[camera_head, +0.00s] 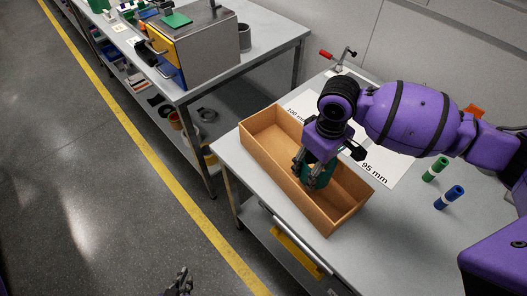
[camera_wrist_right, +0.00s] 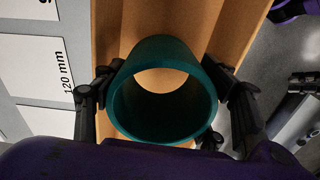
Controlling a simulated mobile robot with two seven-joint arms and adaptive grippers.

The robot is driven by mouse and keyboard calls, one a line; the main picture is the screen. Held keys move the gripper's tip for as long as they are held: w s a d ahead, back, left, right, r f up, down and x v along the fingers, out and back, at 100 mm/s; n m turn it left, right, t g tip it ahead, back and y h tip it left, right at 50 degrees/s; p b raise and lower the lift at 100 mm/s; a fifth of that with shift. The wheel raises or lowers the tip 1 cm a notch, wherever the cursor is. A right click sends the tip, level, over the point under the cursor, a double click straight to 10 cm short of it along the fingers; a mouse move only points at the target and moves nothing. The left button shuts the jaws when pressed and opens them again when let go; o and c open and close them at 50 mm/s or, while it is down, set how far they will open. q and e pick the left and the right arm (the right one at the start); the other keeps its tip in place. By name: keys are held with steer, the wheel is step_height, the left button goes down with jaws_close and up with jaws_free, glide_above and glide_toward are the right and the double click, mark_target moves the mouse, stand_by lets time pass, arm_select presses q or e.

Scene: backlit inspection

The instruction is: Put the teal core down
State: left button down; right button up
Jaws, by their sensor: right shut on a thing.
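The teal core (camera_head: 319,176) is a short hollow cylinder inside an open cardboard box on the table. My right gripper (camera_head: 311,164) reaches down into the box from above and is shut on the core. In the right wrist view the core (camera_wrist_right: 164,92) sits upright between the two fingers (camera_wrist_right: 160,112), with its open top facing the camera. I cannot tell whether its lower end touches the box floor. My left gripper (camera_head: 179,284) shows only in part at the bottom edge of the head view, away from the table; its jaw state is unclear.
The cardboard box (camera_head: 345,218) has brown walls around the core. White cards marked 95 mm (camera_head: 384,176) and 120 mm (camera_wrist_right: 40,63) lie beside it. A clamp (camera_head: 343,60) is at the back.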

step_height(320, 180, down, 5)
steer(key=shift+r, duration=0.1)
steer(key=shift+f, duration=0.35)
steer(key=shift+f, duration=0.1)
